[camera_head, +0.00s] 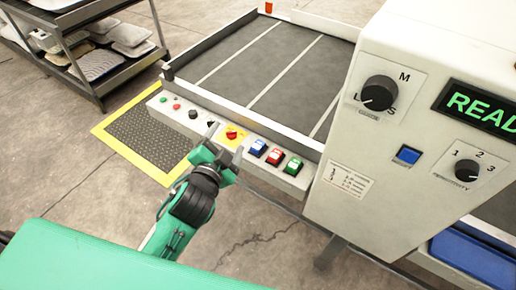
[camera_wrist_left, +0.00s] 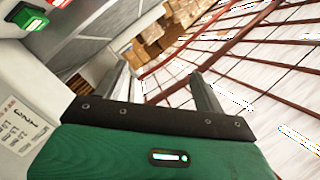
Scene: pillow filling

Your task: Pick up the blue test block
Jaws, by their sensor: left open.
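No loose block that is clearly the blue test block shows. A small blue block-shaped piece (camera_head: 258,148) with a white mark sits on the control strip, beside a red one (camera_head: 275,156) and a green one (camera_head: 293,166); they look like push buttons. My left gripper (camera_head: 226,146) is open and empty, in front of the strip near the red knob on its yellow plate (camera_head: 232,134). In the left wrist view its two fingers (camera_wrist_left: 162,90) stand apart with nothing between them. My right gripper is out of view.
A white machine head (camera_head: 420,110) with dials, a blue button and a "READ…" display stands at the right, over a blue bin (camera_head: 470,260). A dark conveyor bed (camera_head: 270,65) lies behind the strip. A pillow rack (camera_head: 100,60) stands back left; floor at front is clear.

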